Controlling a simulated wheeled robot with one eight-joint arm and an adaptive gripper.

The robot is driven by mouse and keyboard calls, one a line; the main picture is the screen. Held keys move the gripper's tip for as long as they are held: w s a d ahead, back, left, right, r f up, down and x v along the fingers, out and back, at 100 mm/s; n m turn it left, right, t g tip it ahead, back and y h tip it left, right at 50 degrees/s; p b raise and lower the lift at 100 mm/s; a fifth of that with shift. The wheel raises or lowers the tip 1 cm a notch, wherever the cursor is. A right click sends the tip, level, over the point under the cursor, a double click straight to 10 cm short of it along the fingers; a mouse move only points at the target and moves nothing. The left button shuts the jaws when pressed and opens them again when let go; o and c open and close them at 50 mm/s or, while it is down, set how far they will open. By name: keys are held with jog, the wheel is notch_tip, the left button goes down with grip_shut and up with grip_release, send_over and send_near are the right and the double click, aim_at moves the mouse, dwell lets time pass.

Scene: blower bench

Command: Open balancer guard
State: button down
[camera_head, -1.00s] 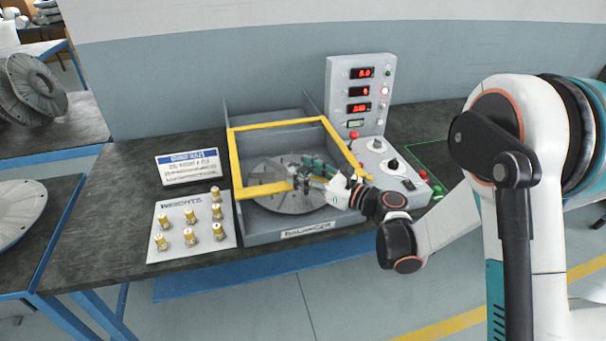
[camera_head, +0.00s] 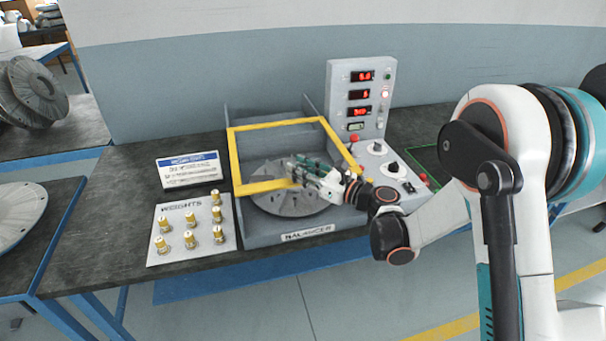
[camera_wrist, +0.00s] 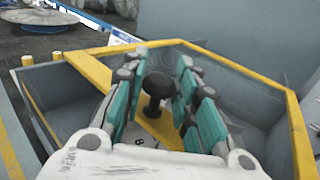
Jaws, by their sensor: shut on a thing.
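The balancer guard (camera_head: 234,160) is a yellow frame around a clear pane on the grey balancer box (camera_head: 270,237). It is tilted, with its front bar raised above the box's front edge. A dark round knob (camera_wrist: 158,84) stands on the yellow front bar in the wrist view. My gripper (camera_head: 294,170) is at the front bar, and its teal fingers (camera_wrist: 157,90) are on both sides of the knob, shut on it. The knob is hidden by the fingers in the head view. A grey rotor disc (camera_head: 290,202) lies inside the box under the guard.
A control panel (camera_head: 360,100) with red displays and a console with knobs (camera_head: 392,168) stand right of the box. A board of brass weights (camera_head: 165,250) and a sign (camera_head: 188,170) lie to the left. Dark bench top (camera_head: 110,215) is clear farther left.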

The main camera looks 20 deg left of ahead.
aim_at(318, 160)
jog(key=w+a, duration=0.3)
jog(key=w, duration=0.1)
jog(key=w+a, duration=0.3)
jog(key=w, duration=0.2)
jog(key=w+a, duration=0.3)
jog(key=w, duration=0.2)
jog(key=shift+w, duration=0.25)
jog(key=c, duration=1.2)
grip_release()
jog(key=shift+c, duration=0.2)
jog(key=shift+d, duration=0.15)
jog(key=v, duration=1.1)
jog(key=shift+s+d, duration=0.15)
jog(key=shift+d, duration=0.25)
